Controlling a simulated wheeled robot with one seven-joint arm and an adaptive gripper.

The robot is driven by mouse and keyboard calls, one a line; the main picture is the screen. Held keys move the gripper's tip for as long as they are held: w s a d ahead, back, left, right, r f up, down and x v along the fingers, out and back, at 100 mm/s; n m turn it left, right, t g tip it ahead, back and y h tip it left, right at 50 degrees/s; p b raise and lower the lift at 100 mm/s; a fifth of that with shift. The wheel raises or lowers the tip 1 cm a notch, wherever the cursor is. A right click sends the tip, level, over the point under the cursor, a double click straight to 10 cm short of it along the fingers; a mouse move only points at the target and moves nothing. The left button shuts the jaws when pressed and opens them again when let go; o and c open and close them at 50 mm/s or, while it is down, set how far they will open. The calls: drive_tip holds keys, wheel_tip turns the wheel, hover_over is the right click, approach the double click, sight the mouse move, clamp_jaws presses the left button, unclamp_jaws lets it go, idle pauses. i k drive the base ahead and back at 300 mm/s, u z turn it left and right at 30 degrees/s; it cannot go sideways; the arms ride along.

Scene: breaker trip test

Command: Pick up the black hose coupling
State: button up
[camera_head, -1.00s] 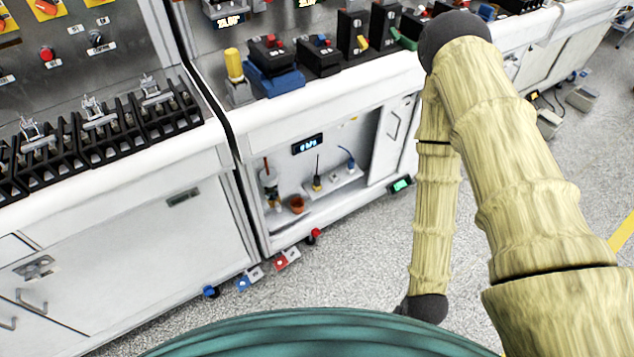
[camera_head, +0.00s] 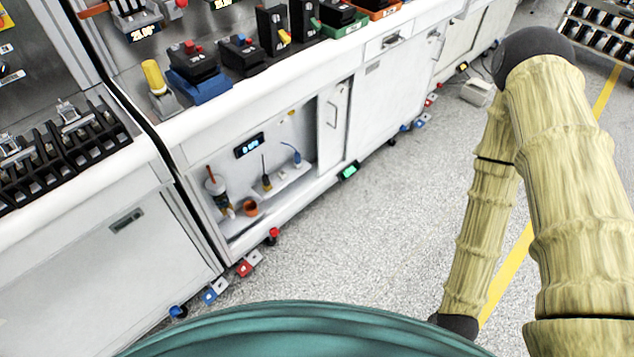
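I cannot make out a black hose coupling for certain in the head view. Several dark devices stand on the bench top, among them a black unit on a blue base (camera_head: 196,72) and a black unit with a yellow lever (camera_head: 276,37), but none is clearly a coupling. My arm (camera_head: 560,170) crosses the right side of the picture, bent, with its lower part reaching down over the floor. My gripper is not in view, so I cannot see whether it holds anything.
The white bench (camera_head: 250,92) runs diagonally on the left. Its open bay holds an orange cup (camera_head: 250,207), a small display (camera_head: 249,146) and small tools. Pedals (camera_head: 245,268) stand along its foot. Grey floor (camera_head: 390,240) lies clear between bench and arm.

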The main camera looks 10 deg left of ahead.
sight(265, 180)
drive_tip(key=z, duration=1.75)
drive_tip(key=k, duration=1.2)
drive_tip(key=u, duration=2.2)
drive_tip(key=i, duration=1)
drive_tip(key=u, duration=0.1)
